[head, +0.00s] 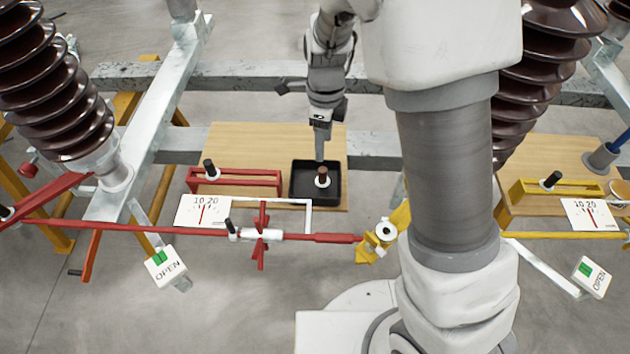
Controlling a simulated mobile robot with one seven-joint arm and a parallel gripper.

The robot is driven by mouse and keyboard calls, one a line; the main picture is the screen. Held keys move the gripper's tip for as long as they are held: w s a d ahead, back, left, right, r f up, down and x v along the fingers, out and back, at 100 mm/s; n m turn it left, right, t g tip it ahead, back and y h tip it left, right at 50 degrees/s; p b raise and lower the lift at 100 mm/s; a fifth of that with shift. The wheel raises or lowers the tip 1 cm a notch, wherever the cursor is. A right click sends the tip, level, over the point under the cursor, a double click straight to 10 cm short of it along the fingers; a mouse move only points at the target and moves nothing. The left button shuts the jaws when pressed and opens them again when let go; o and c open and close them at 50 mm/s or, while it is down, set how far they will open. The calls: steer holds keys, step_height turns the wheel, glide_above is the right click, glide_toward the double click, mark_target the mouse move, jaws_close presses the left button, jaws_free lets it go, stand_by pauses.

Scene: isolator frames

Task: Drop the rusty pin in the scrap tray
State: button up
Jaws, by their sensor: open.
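A black square tray (297,194) lies on the wooden board to the left of my arm; I take it for the scrap tray. A rusty brown pin (323,170) with a white collar is inside the tray, roughly upright, near its middle. My gripper (320,155) is open and points down just above the pin, over the tray's back part. From this angle the fingers look apart from the pin, but the exact gap is hard to tell.
A red bracket (235,176) with a black-topped pin (209,168) stands left of the tray. A yellow bracket (570,187) holds another black-topped pin (551,180) at right. A white gauge (203,211) and red rod (330,238) lie in front. Ribbed insulators rise on both sides.

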step_height(320, 180, up, 11)
steer(key=p, duration=0.1)
steer(key=shift+r, duration=0.15)
stand_by(0.4)
steer(key=s+d+r+n+t, duration=0.2)
steer(key=s+d+r+n, duration=0.4)
steer(key=s+n, duration=0.3)
steer(key=s+d+r+n+t+p, duration=0.1)
steer(key=s+d+r+n+t, duration=0.2)
steer(key=s+d+r+n, duration=0.3)
steer(key=s+n, duration=0.3)
steer(key=n, duration=0.3)
steer(key=shift+s+d+r+t, duration=0.25)
steer(key=shift+s+r+t, duration=0.05)
steer(key=shift+s, duration=0.05)
steer(key=shift+a, duration=0.1)
